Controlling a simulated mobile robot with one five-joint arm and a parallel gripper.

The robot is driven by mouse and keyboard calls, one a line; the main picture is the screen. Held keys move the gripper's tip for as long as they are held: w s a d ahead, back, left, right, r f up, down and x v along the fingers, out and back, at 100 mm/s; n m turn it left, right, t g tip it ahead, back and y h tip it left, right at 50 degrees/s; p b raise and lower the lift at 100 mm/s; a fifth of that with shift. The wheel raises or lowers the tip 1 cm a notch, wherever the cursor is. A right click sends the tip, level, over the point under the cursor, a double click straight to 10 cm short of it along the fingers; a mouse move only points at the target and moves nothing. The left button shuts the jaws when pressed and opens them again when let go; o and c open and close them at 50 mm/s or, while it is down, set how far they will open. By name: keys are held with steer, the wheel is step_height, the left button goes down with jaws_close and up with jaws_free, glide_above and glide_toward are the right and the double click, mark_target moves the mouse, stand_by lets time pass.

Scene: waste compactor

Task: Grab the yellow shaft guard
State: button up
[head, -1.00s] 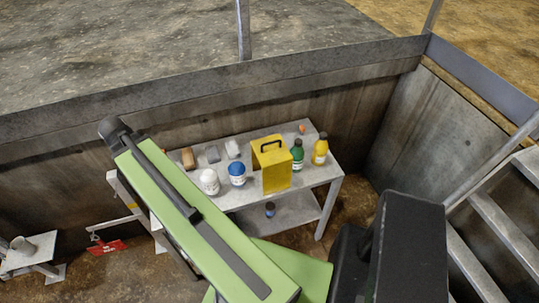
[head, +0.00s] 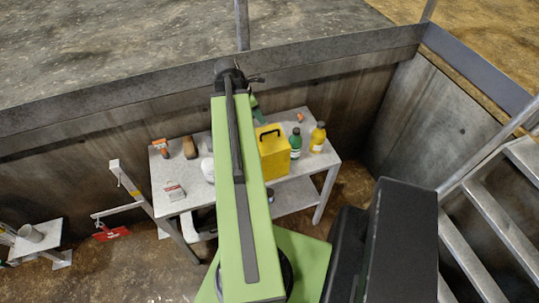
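The yellow shaft guard (head: 273,157) is a boxy yellow piece with a black handle on top. It stands upright on the grey workbench (head: 318,171), and my green arm crosses in front of its left edge. My gripper (head: 254,80) is a small dark shape at the far end of my arm. In the picture it lies above the guard, a little to its left, and apart from it. Its fingers are too small to tell whether they are open or shut.
A green bottle (head: 295,146) and a yellow bottle (head: 318,138) stand close to the guard's right. A white container (head: 207,170), a brown item (head: 189,147) and an orange-and-dark tool (head: 160,147) are on the bench's left. A concrete wall rises behind; metal stairs (head: 495,210) are at right.

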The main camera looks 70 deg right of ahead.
mark_target(270, 132)
steer(key=b+x, duration=0.5)
steer(key=x, duration=0.2)
steer(key=shift+w+a+f, duration=0.1)
steer(key=shift+w+a, duration=0.05)
steer(key=shift+f, duration=0.3)
steer(key=shift+s+d+r, duration=0.1)
steer(key=shift+s+d, duration=0.1)
steer(key=shift+s, duration=0.05)
steer(key=b+x, duration=0.5)
steer(key=shift+a+f, duration=0.1)
steer(key=shift+f, duration=0.15)
steer(key=shift+r, duration=0.2)
jaws_close()
